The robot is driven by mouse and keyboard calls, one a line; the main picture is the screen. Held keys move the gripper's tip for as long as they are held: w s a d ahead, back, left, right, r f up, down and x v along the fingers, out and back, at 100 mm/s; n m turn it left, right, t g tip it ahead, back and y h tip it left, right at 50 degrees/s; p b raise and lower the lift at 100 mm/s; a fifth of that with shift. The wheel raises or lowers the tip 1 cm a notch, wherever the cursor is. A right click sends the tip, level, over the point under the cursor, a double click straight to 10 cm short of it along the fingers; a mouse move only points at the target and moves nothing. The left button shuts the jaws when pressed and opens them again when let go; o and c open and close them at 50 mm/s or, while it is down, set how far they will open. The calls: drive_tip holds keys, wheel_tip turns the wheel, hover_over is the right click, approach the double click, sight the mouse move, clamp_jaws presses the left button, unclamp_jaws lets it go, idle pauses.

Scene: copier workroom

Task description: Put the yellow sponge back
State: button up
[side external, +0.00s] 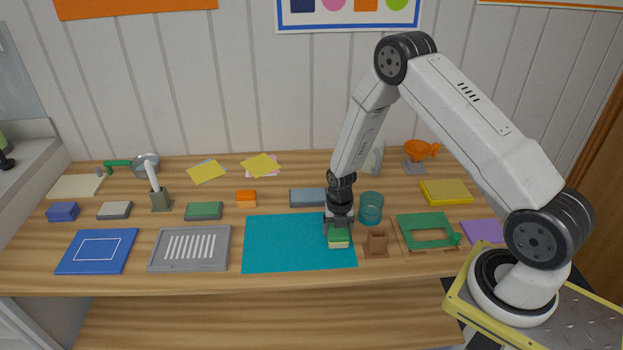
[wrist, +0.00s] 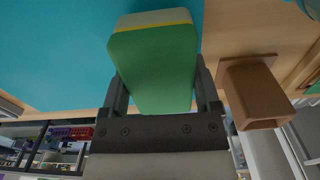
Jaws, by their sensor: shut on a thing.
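A sponge (side external: 339,239) with a green face and a yellow layer is at the right end of the teal mat (side external: 290,245). My gripper (side external: 339,226) points down and is shut on it. In the wrist view the sponge (wrist: 155,65) sits between the two fingers, green face toward the camera, with the yellow layer along its far edge. I cannot tell whether it touches the mat. A flat yellow block (side external: 446,192) lies at the back right.
A brown holder (side external: 376,244) stands close right of my gripper, with a blue glass (side external: 371,208) behind it. A green frame (side external: 428,231) is further right. A grey slatted tray (side external: 190,248) and a blue mat (side external: 97,251) lie left. Several small blocks line the middle row.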

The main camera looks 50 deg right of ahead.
drive_tip(key=shift+f, duration=0.3)
drive_tip(key=o, duration=1)
drive_tip(key=shift+o, duration=0.2)
drive_tip(key=shift+r, duration=0.2)
drive_tip(key=shift+r, duration=3.75)
